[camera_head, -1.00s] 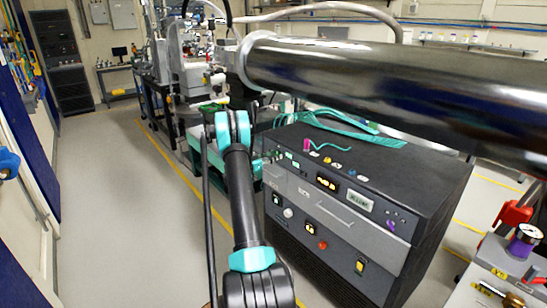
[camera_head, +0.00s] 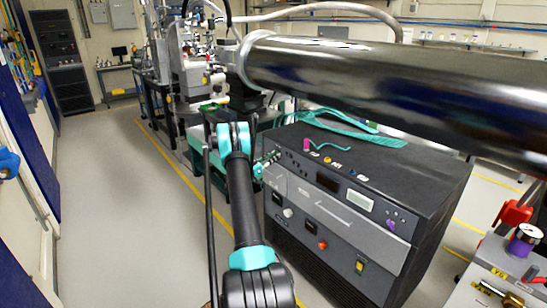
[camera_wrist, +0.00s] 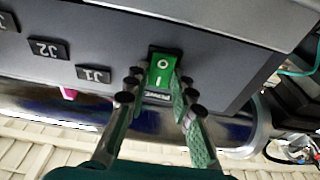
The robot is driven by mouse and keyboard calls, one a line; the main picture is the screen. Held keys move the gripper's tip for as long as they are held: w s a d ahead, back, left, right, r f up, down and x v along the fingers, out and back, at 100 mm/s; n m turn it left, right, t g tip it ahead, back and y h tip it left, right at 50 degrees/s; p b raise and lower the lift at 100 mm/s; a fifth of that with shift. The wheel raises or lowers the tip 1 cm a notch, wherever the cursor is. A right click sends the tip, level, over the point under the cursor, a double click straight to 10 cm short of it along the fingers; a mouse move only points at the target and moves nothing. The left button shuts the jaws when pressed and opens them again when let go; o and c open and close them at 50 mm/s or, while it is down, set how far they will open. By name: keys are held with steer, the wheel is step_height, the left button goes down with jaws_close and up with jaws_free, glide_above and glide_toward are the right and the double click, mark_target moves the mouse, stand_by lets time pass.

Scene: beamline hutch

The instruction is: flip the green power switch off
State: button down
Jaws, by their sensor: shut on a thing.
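The green power switch (camera_wrist: 163,72), a rocker marked O and I, is on the dark front panel of the instrument in the wrist view. My gripper (camera_wrist: 160,85) has a finger on each side of it and is shut on it. A small label below the switch is partly hidden by the fingers. In the head view my gripper (camera_head: 264,166) is at the left end of the black instrument cabinet (camera_head: 330,222). The switch cannot be made out there.
A large shiny metal pipe (camera_head: 380,90) crosses above the cabinet. Teal cables (camera_head: 345,125) lie on and behind its top. A spool (camera_head: 523,240) stands on a bench at the right. The floor (camera_head: 95,200) at left is clear.

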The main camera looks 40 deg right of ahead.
steer(key=shift+h, duration=0.4)
steer(key=c, duration=1.3)
jaws_free()
steer(key=v, duration=1.2)
